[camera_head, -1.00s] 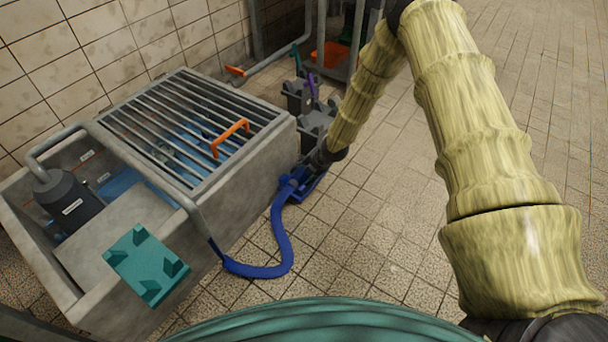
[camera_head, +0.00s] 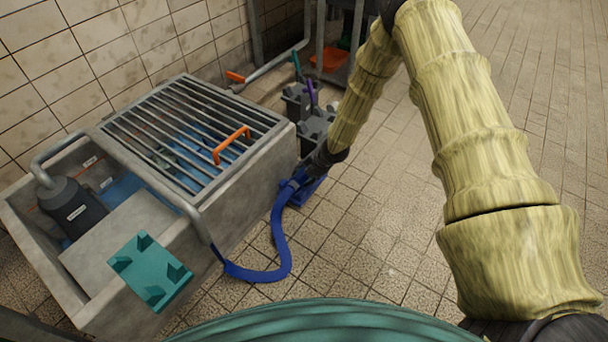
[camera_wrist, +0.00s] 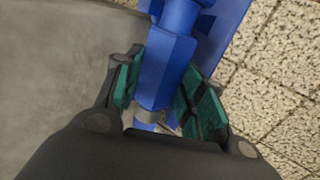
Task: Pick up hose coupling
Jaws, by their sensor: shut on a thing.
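The blue hose coupling (camera_wrist: 166,70) lies between the green finger pads of my gripper (camera_wrist: 160,95) in the wrist view. The gripper is shut on it, with a pad on each side. A grey band shows at the coupling's lower end. In the head view my gripper (camera_head: 306,173) is low beside the concrete sump's right side, and the coupling (camera_head: 289,187) shows only partly there. A blue hose (camera_head: 281,245) runs from it in a curve along the floor to the sump wall.
The concrete sump (camera_head: 250,185) with a bar grate (camera_head: 185,130) and orange handle (camera_head: 231,145) stands on the left. A teal bracket (camera_head: 150,270) sits on its front edge. Grey containers (camera_head: 298,103) stand behind my gripper. Tiled floor (camera_head: 400,230) on the right is clear.

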